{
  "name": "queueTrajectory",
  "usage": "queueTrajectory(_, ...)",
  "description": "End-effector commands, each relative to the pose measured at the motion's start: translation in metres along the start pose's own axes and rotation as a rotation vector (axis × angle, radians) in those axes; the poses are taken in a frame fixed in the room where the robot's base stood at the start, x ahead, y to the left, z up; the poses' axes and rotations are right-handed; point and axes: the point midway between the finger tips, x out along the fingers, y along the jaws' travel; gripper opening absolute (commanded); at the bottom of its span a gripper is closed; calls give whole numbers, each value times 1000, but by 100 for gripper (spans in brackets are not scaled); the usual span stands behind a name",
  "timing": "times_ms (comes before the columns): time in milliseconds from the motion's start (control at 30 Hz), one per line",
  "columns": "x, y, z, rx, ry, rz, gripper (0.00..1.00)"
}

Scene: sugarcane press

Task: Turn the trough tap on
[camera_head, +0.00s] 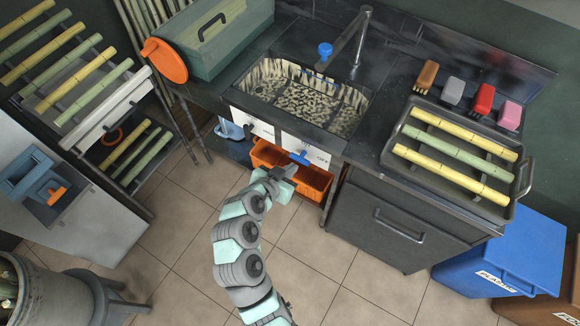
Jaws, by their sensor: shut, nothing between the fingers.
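The trough (365,98) is a dark-rimmed basin with a speckled, stained inside, set in the counter. A grey tap (363,35) rises at its back right, its long spout reaching over the basin. A blue knob (325,50) shows beside the spout. A small blue handle (300,158) sits on the white front panel below the trough. My gripper (287,172) is shut and empty, in front of this panel, just below and left of the blue handle. I cannot tell whether it touches the handle.
An orange crate (262,152) stands under the trough, close behind my gripper. A tray (392,150) of cane pieces and several brushes (427,75) lie on the right counter. A green box (225,35) stands at left. Tiled floor (185,235) is open around my arm.

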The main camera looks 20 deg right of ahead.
Motion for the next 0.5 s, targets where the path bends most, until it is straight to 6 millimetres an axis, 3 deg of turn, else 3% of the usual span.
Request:
queueTrajectory(433, 90, 0, -1, 0, 1, -1, 0)
queueTrajectory(500, 99, 0, 9, -3, -2, -1, 0)
